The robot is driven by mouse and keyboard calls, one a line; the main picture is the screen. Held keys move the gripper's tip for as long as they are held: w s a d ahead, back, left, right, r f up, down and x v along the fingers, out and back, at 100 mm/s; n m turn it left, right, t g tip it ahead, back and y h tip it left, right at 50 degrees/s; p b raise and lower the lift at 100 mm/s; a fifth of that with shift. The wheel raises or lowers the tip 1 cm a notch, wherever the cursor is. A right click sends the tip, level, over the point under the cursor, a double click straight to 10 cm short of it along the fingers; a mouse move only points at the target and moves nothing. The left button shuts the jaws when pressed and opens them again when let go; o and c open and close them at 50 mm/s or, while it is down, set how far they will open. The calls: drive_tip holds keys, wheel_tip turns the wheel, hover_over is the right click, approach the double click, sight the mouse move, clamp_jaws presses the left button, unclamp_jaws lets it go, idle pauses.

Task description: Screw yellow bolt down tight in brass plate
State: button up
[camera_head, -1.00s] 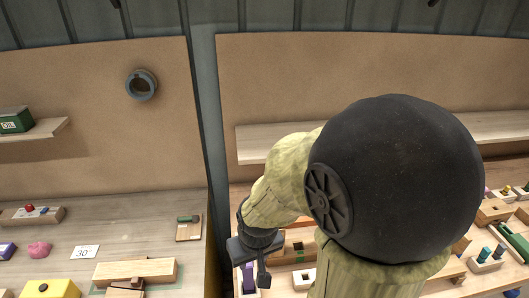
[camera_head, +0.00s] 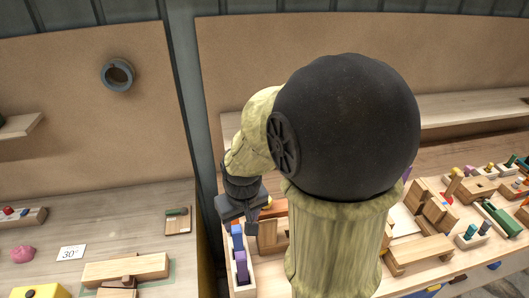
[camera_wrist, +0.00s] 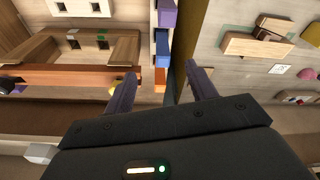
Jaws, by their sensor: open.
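My gripper (camera_head: 252,228) hangs at the left front end of the right-hand bench, pointing down over the bench edge. In the wrist view my gripper (camera_wrist: 163,74) shows two dark fingers spread apart with nothing between them. A small yellow-topped piece (camera_head: 490,167) stands on a little wooden block at the right of the bench in the head view. It may be the yellow bolt, but it is too small to tell. I cannot make out a brass plate in either view. My arm hides the middle of the bench.
A narrow wooden tray (camera_head: 231,270) with purple and blue blocks lies below my gripper. Wooden blocks, a teal-pegged block (camera_head: 469,241) and a green tool (camera_head: 500,220) crowd the bench's right side. A gap separates it from the left bench (camera_head: 120,222).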

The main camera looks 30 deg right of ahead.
drive_tip(key=w+d+r+g+p, duration=0.1)
drive_tip(key=w+d+r, duration=0.4)
drive_tip(key=w+d, duration=0.2)
wheel_tip(320, 180, up, 4)
drive_tip(key=g, duration=0.1)
hover_over(266, 209)
drive_tip(key=w, duration=0.1)
drive_tip(key=shift+w+n, duration=0.2)
drive_tip(key=shift+n, duration=0.1)
wheel_tip(266, 209, down, 18)
drive_tip(key=p, duration=0.4)
drive_tip(key=shift+d+r+p, duration=0.1)
drive_tip(key=shift+r+p, duration=0.15)
drive_tip(key=shift+p, duration=0.05)
